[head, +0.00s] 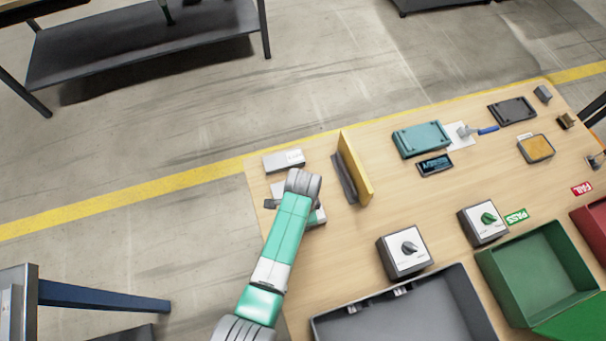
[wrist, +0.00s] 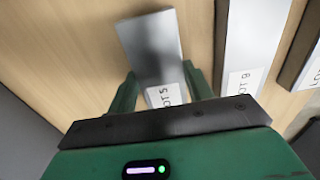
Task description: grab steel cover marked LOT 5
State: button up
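In the wrist view, the grey steel cover marked LOT 5 (wrist: 152,50) lies flat on the wooden table, its white label toward my gripper. My gripper (wrist: 160,72) has one green finger on each long side of this cover. The fingertips are very close to its edges; whether they touch is unclear. A second steel cover, apparently marked LOT 9 (wrist: 250,45), lies just right of it. In the head view, my arm hides the gripper and partly covers the group of steel covers; a pale labelled cover (head: 284,160) shows there beyond my wrist.
In the wrist view, another labelled piece (wrist: 312,70) lies at the right edge. In the head view, a yellow upright board (head: 356,170) stands right of my wrist. A grey tray (head: 455,296), knob boxes (head: 404,256) and a green bin (head: 540,268) stand nearer right.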

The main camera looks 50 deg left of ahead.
jog(key=c, duration=0.5)
jog(key=shift+r+p, duration=0.4)
jog(key=shift+r, duration=0.15)
jog(key=shift+c, duration=0.2)
jog(key=r+p, duration=0.2)
jog(key=r, duration=0.1)
jog(key=shift+s+d, duration=0.15)
jog(key=shift+s, duration=0.25)
jog(key=s+d+p, duration=0.1)
jog(key=s, duration=0.3)
jog(key=s+d+p, duration=0.2)
jog(key=s, duration=0.3)
jog(key=s+d+r+p, duration=0.1)
jog(key=s, duration=0.4)
jog(key=shift+s+d+p, duration=0.25)
jog(key=shift+d+p, duration=0.05)
jog(key=shift+p, duration=0.05)
